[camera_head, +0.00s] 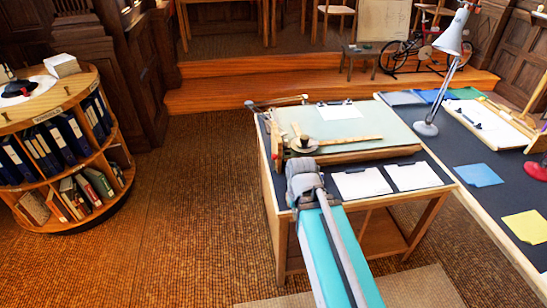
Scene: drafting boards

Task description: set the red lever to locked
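I cannot make out a red lever for certain. A tilted drafting board (365,125) with a pale green surface lies on the near desk. Small dark and brown fittings at the board's left edge are too small to tell apart. My teal arm reaches up from the bottom, and its grey wrist (302,180) is in front of the desk's left front part. My gripper is hidden beyond the wrist.
A red object (537,170) sits on the right-hand desk (515,195), cut by the picture edge. White sheets (361,184) lie on the near desk. A round bookcase (75,110) stands left; the floor between is clear.

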